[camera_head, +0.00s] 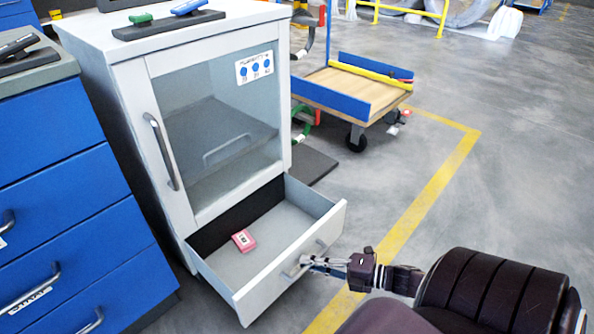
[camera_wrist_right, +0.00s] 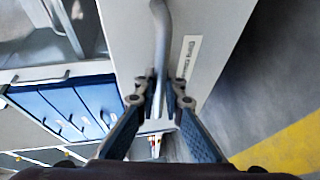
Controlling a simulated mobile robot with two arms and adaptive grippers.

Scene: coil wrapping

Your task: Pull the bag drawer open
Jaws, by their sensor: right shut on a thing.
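The bag drawer (camera_head: 290,262) is the bottom drawer of a white cabinet (camera_head: 130,130) with a glass door. It stands pulled out, and its inside shows. A small pink and white packet (camera_head: 243,240) lies in it. My right gripper (camera_head: 312,264) is at the drawer's front and shut on the drawer handle (camera_head: 300,268). In the right wrist view the grey handle bar (camera_wrist_right: 160,45) runs down between the fingers, beside a label on the drawer front. My left gripper is not in view.
Blue drawer units (camera_head: 70,220) stand at the left. A wooden cart with blue sides (camera_head: 350,90) stands behind the cabinet. A yellow floor line (camera_head: 425,195) runs past the drawer. The grey floor at the right is clear.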

